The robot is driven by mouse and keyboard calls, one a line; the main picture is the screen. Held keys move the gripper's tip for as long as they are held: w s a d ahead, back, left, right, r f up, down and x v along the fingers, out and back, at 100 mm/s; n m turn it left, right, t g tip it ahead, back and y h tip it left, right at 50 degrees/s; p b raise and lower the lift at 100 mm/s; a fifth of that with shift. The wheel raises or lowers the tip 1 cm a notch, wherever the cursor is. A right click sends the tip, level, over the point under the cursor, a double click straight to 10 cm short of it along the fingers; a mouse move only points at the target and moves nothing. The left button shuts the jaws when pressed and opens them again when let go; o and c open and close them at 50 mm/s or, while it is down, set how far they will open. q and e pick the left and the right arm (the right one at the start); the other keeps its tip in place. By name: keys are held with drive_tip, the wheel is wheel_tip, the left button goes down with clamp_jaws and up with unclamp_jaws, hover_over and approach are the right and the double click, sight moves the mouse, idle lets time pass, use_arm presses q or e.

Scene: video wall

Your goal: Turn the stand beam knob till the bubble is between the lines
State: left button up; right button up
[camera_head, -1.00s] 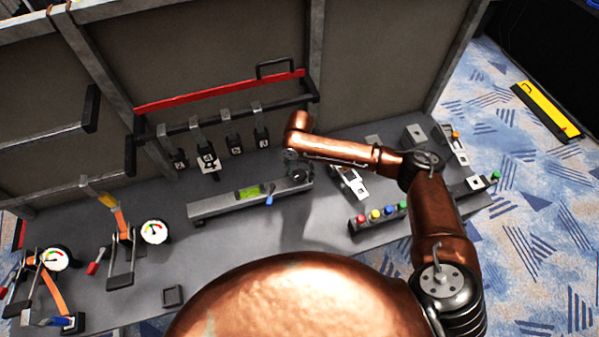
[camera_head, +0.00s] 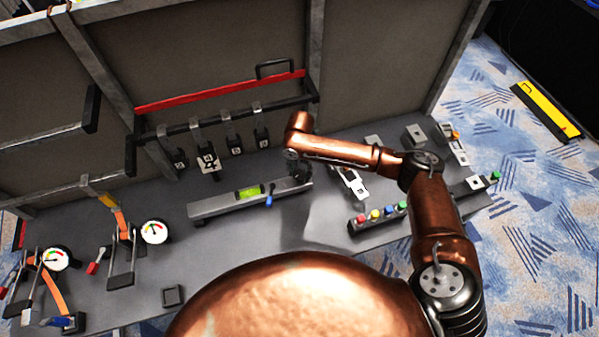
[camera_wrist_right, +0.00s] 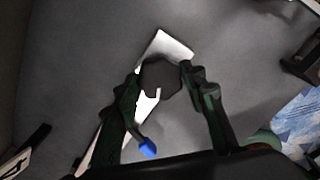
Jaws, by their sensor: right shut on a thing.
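The stand beam (camera_head: 222,204) is a long grey bar on the bench, with a bright green level vial (camera_head: 249,192) near its middle. The vial is too small to tell where the bubble lies against the lines. A small blue-tipped lever (camera_head: 268,201) sticks out at the beam's front; it also shows in the right wrist view (camera_wrist_right: 147,147). My right gripper (camera_head: 298,172) points down at the beam's right end. In the right wrist view its fingers (camera_wrist_right: 163,85) are shut on the dark many-sided knob (camera_wrist_right: 160,77). My left gripper is out of view.
Several numbered padlock-like blocks (camera_head: 208,163) hang behind the beam. A button box (camera_head: 366,226) and a metal latch (camera_head: 352,182) stand to the right. Gauges (camera_head: 154,232) with orange straps are at the left. The bench in front of the beam is mostly clear.

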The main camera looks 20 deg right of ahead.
drive_tip(key=shift+r+m+p, duration=0.15)
drive_tip(key=shift+m+p, duration=0.15)
drive_tip(key=shift+p, duration=0.2)
drive_tip(key=m+p, duration=0.9)
drive_tip(key=p, duration=0.2)
drive_tip(key=shift+s, duration=0.1)
drive_tip(key=shift+m+p, duration=0.8)
drive_tip(key=shift+m, duration=0.3)
drive_tip(key=m+p, duration=0.4)
drive_tip(key=m, duration=0.1)
drive_tip(key=shift+s, duration=0.1)
drive_tip(key=m+p, duration=0.2)
drive_tip(key=m, duration=0.2)
drive_tip(key=shift+f+m+p, duration=0.25)
drive_tip(key=shift+m+p, duration=0.3)
drive_tip(key=shift+m, duration=0.45)
drive_tip(key=o, duration=1.1)
drive_tip(key=shift+o, duration=0.3)
drive_tip(key=shift+r, duration=0.1)
